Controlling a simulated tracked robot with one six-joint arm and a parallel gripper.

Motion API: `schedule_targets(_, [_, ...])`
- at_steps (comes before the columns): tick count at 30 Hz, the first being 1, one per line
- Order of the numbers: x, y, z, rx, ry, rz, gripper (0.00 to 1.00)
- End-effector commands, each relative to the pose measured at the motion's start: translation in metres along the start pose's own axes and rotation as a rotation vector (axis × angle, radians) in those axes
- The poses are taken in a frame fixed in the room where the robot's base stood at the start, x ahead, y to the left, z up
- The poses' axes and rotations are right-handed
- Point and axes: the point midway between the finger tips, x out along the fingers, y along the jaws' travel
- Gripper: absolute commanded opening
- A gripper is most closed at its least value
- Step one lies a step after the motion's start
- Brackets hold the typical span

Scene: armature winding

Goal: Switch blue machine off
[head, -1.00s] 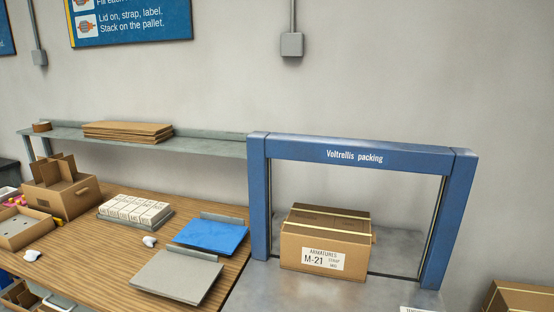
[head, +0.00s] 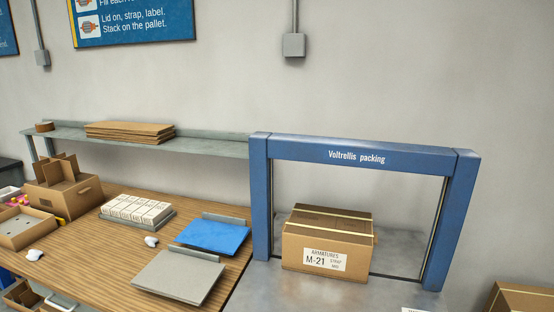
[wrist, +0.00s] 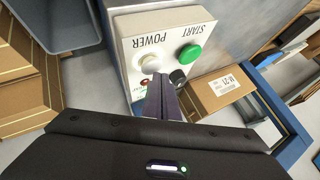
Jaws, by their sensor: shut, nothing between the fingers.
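The blue strapping machine (head: 362,157), lettered "Voltrellis packing", is an arch over a metal table in the head view. A strapped carton (head: 327,240) labelled M-21 sits under it. In the wrist view, a pale control box (wrist: 168,62) is marked POWER and START. It has a green button (wrist: 189,55) under START, a cream button (wrist: 149,51) under POWER, a dark knob (wrist: 178,77) and a red part (wrist: 146,82) mostly hidden. My gripper (wrist: 162,80) is shut and empty, its tips over the box's lower face; contact cannot be told. It is out of the head view.
The blue frame (wrist: 271,95) and carton (wrist: 222,92) also show right of the box in the wrist view. Other cartons (wrist: 30,70) stand at its left. The wooden bench (head: 100,255) holds trays and boxes below a shelf (head: 215,145).

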Motion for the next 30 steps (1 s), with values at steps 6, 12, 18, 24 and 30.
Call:
schedule_targets(6, [0.0000, 0.0000, 0.0000, 0.000, 0.000, 0.000, 0.00])
schedule_targets(12, [0.0012, 0.0009, 0.0010, 0.000, 0.000, 0.000, 0.00])
schedule_targets(18, [0.0051, 0.0038, 0.0039, 0.002, 0.000, 0.000, 0.00])
schedule_targets(24, [0.0057, 0.0042, 0.0046, 0.001, -0.001, 0.000, 0.00])
schedule_targets(30, [0.0055, 0.0040, 0.0046, 0.001, -0.001, 0.000, 0.00])
